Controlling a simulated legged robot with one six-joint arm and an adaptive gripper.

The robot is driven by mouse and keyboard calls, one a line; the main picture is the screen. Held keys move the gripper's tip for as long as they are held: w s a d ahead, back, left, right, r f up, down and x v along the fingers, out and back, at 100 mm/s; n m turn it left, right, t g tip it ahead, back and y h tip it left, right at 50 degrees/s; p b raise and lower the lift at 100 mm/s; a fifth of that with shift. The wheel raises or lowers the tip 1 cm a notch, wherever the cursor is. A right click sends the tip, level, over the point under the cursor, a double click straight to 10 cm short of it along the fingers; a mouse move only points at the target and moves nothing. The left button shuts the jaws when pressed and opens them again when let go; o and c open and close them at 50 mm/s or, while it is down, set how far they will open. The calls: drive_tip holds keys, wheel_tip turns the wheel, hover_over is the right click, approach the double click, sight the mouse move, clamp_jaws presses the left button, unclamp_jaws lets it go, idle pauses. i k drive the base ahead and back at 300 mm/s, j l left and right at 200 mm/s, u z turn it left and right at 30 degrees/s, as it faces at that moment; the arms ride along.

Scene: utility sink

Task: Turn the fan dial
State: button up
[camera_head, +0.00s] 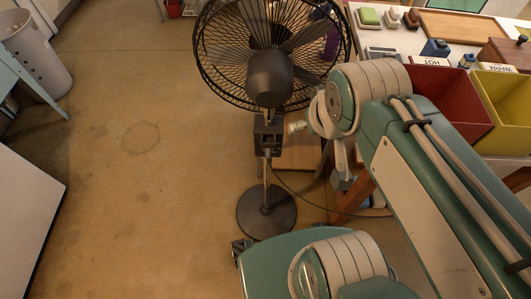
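A black pedestal fan (270,75) stands on the floor at the top middle, with its wire cage facing away and its motor housing toward me. A dark control box (268,133) sits on its pole, above a round base (267,210). The dial cannot be clearly made out on the box. My green and cream arm reaches in from the right. My gripper (297,127) shows only as a small pale end just right of the control box, partly hidden by my arm's joint. I cannot tell whether it touches the box or whether its fingers are open.
A bench at the right holds a red bin (445,91), a yellow bin (505,100) and a green sponge (369,17). A cable (300,191) runs from the fan behind my arm. A perforated bin (35,55) stands at upper left. The floor left of the fan is clear.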

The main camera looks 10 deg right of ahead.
sight(267, 151)
drive_tip(key=k+j+z, duration=0.5)
drive_tip(key=k+j, duration=0.25)
drive_tip(key=j, duration=0.1)
